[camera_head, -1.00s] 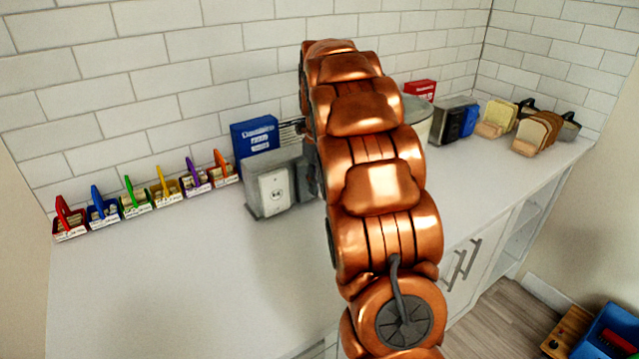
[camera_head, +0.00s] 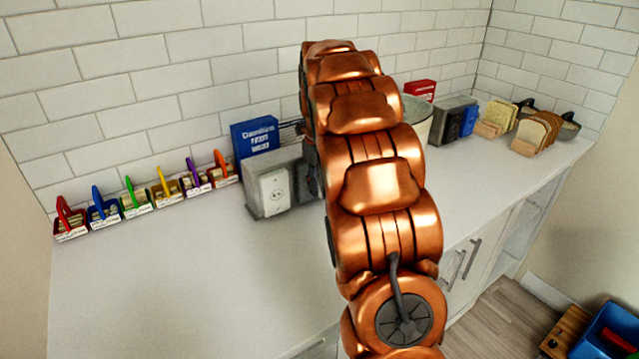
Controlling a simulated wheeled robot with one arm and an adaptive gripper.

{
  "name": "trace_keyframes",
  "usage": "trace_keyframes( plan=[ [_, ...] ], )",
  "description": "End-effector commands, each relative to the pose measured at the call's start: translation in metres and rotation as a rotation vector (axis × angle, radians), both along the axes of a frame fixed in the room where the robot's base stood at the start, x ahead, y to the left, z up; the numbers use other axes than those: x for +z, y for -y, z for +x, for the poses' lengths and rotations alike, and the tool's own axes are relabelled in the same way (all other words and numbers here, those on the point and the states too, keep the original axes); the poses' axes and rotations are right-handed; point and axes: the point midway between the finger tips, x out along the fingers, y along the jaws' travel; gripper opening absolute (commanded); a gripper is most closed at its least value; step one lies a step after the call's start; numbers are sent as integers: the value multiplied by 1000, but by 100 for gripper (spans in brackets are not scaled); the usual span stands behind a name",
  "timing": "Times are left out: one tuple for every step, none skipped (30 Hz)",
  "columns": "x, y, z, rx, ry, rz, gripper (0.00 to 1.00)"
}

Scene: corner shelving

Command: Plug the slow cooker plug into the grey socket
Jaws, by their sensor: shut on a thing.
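A grey socket block (camera_head: 258,203) stands on the counter against the back wall, left of my arm. Its front carries a white outlet plate (camera_head: 275,191) and, to the right, a darker grey socket (camera_head: 304,184) partly covered by my arm. I cannot make out the slow cooker plug. A pale round vessel (camera_head: 421,127), possibly the slow cooker, is partly hidden behind my arm.
A blue box (camera_head: 255,138) stands behind the socket block. Several coloured bins (camera_head: 134,202) line the wall at left. A second grey block (camera_head: 449,107) with dark and blue plates stands right, near bread slices (camera_head: 537,132). The counter's front left (camera_head: 180,285) is clear.

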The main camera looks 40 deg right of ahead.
Motion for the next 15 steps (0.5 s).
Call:
trace_keyframes(
  plan=[
    [0, 0, 0, 0, 0, 0, 0],
    [0, 0, 0, 0, 0, 0, 0],
    [0, 0, 0, 0, 0, 0, 0],
    [0, 0, 0, 0, 0, 0, 0],
    [0, 0, 0, 0, 0, 0, 0],
    [0, 0, 1, 0, 0, 0, 0],
    [0, 0, 1, 0, 0, 0, 0],
    [0, 0, 1, 0, 0, 0, 0],
    [0, 0, 2, 0, -1, 0, 0],
    [0, 0, 2, 0, 0, 0, 0],
    [0, 0, 3, 0, -1, 0, 0],
    [0, 0, 4, 0, -1, 0, 0],
    [0, 0, 4, 0, -1, 0, 0],
    [0, 0, 5, 0, -1, 0, 0],
    [0, 0, 6, 0, -1, 0, 0]
  ],
)
